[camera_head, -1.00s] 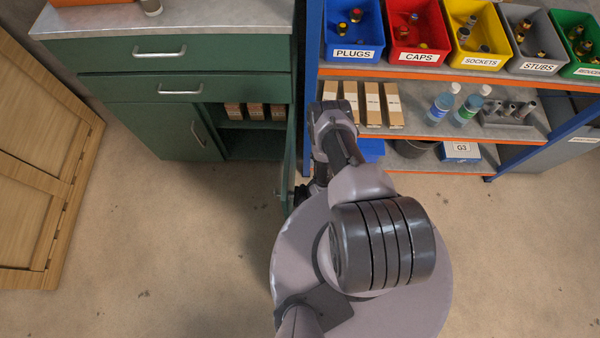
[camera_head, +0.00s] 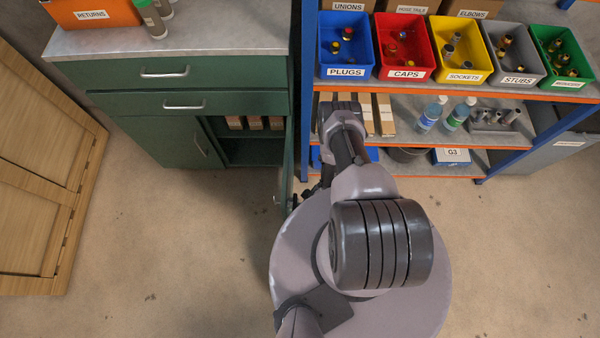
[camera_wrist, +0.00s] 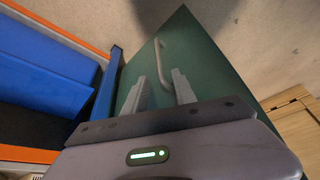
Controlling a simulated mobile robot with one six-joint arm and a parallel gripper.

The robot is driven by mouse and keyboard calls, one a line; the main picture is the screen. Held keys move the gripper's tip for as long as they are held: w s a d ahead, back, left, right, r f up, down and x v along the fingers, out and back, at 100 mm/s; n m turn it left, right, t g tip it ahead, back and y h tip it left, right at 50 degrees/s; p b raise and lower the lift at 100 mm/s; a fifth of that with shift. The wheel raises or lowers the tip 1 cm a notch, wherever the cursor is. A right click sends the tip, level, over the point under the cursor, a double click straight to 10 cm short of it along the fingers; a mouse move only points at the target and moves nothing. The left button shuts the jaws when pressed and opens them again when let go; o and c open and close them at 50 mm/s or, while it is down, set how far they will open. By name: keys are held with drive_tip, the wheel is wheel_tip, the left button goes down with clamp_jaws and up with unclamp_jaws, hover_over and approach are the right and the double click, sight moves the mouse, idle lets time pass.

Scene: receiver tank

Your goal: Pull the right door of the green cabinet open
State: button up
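The green cabinet (camera_head: 160,142) stands at the upper left in the head view, with its right compartment exposed. The right door (camera_head: 287,165) is swung wide, seen nearly edge-on and pointing out into the room. In the wrist view the green door panel (camera_wrist: 205,65) fills the middle, with its pale bar handle (camera_wrist: 162,60). My gripper (camera_wrist: 160,76) is open, its two fingers apart in front of the panel. The handle's lower end appears between the fingers; I cannot tell whether they touch it. In the head view my arm mostly hides the gripper beside the door.
Shelving with labelled bins (camera_head: 400,73) and bottles (camera_head: 432,113) stands close right of the door. Small boxes (camera_head: 254,122) sit inside the cabinet. A wooden panelled piece (camera_head: 40,190) is at the left. The floor (camera_head: 190,250) before the cabinet is clear.

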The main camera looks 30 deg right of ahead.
drive_tip(key=p+v, duration=0.7)
drive_tip(key=v, duration=0.2)
drive_tip(key=shift+r, duration=0.35)
drive_tip(key=shift+s+d, duration=0.1)
drive_tip(key=shift+s, duration=0.1)
